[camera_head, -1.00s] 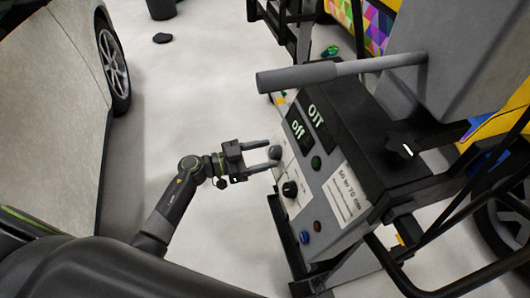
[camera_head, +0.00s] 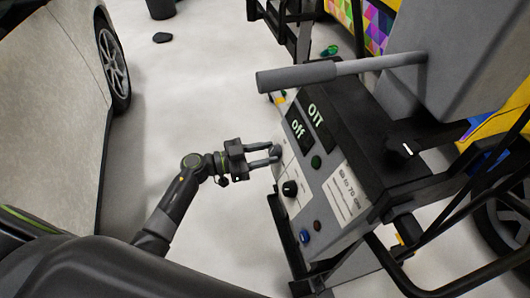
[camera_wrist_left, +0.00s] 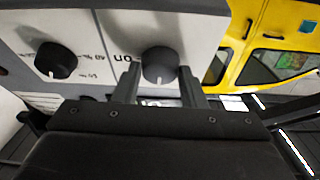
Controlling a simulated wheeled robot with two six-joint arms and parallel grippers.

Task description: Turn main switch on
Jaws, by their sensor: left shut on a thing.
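The main switch is a round dark knob (camera_head: 275,151) on the sloped grey control panel (camera_head: 318,205). In the left wrist view the knob (camera_wrist_left: 160,66) stands beside an "on" label, and its pointer mark is hard to read. My left gripper (camera_head: 275,155) is shut on this knob, with one finger on each side of it. The fingers (camera_wrist_left: 158,85) also show in the left wrist view. My right gripper is not in view.
A second black knob (camera_head: 290,188) sits lower on the panel, with green, red and blue buttons near it. A grey handle bar (camera_head: 297,76) juts out above the panel. A car (camera_head: 55,95) stands at the left, with clear floor between.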

